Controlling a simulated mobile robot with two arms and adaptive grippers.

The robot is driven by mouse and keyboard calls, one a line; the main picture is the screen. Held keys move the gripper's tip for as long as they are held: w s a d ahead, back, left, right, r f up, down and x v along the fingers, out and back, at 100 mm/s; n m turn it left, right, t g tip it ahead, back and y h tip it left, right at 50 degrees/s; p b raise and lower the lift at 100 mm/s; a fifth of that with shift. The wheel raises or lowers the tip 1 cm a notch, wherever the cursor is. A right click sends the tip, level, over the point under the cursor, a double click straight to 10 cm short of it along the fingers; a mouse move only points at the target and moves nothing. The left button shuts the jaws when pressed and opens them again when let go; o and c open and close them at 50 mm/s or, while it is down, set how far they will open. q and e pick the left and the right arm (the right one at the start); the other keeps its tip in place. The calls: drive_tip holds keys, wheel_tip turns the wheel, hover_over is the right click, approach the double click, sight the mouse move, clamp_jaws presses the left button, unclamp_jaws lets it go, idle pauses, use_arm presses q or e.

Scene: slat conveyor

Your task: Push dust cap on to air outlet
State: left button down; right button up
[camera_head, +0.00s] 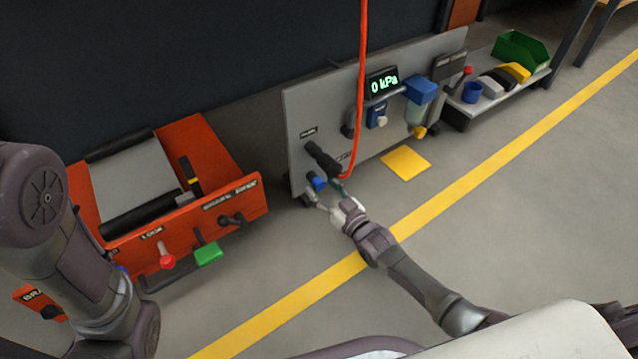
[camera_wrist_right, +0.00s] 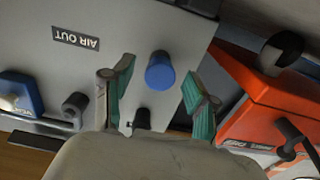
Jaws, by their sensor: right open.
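A blue cap (camera_head: 318,183), which looks like the dust cap, is at the lower left of the grey panel (camera_head: 440,58). In the right wrist view the blue cap (camera_wrist_right: 160,71) shows between my open fingers, with a gap on both sides. My right gripper (camera_head: 327,192) is open in front of the panel; its teal finger pads also show in the right wrist view (camera_wrist_right: 160,80). An AIR OUT label (camera_wrist_right: 75,38) is on the panel to the left. I cannot tell what the cap is seated on. My left arm shows, but its gripper is out of view.
A red hose (camera_head: 362,80) hangs down close to my right gripper. A black fitting (camera_head: 322,158) sticks out above the cap. An orange machine (camera_head: 205,150) stands to the left.

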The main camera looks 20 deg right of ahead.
idle(0.3)
clamp_jaws()
idle(0.3)
drive_tip(key=shift+p+v, duration=0.75)
drive_tip(key=shift+v, duration=0.1)
drive_tip(key=shift+p+v, duration=1.25)
drive_tip(key=shift+v, duration=0.85)
drive_tip(key=shift+s+r, duration=0.1)
